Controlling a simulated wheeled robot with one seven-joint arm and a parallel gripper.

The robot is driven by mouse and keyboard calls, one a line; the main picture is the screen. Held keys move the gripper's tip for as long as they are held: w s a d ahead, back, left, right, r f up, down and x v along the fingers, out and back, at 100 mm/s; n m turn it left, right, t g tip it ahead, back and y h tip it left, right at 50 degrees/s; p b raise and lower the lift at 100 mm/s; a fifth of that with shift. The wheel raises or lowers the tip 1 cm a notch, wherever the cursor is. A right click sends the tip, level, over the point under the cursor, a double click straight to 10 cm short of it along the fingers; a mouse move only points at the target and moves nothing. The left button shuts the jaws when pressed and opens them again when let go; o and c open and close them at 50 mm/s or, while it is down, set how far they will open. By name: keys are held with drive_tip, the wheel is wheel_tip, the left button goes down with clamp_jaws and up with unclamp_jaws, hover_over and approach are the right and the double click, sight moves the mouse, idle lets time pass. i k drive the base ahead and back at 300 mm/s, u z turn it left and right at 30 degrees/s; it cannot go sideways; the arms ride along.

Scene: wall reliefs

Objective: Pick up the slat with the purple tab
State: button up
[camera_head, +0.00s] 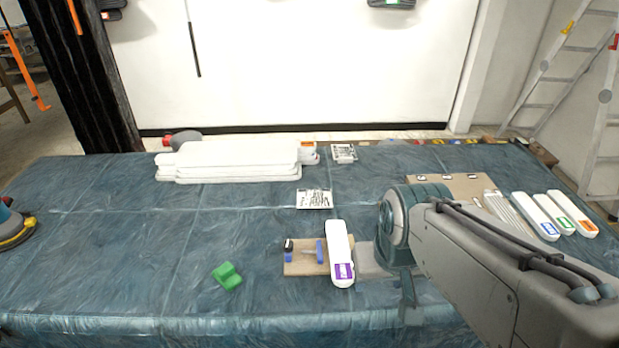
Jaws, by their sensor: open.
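The slat with the purple tab (339,245) is a long white piece with rounded ends. It lies lengthwise across the right part of a small brown board (300,268), with its purple tab at the near end. My arm reaches in from the right, and its end hangs just right of the slat, apart from it. My gripper (408,305) shows only in part below the wrist; it is open and holds nothing that I can see. Three similar white slats with blue (531,213), green (552,210) and orange (573,211) tabs lie side by side at the far right.
Small blue-handled tools (320,252) lie on the brown board left of the slat. A green block (227,276) sits farther left. White panels (235,160) are stacked at the back. The left part of the blue-covered table (110,240) is mostly clear.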

sight(342, 273)
drive_tip(key=k, duration=1.3)
drive_tip(key=u, duration=0.55)
drive_tip(key=i, duration=1.5)
drive_tip(key=z, duration=0.6)
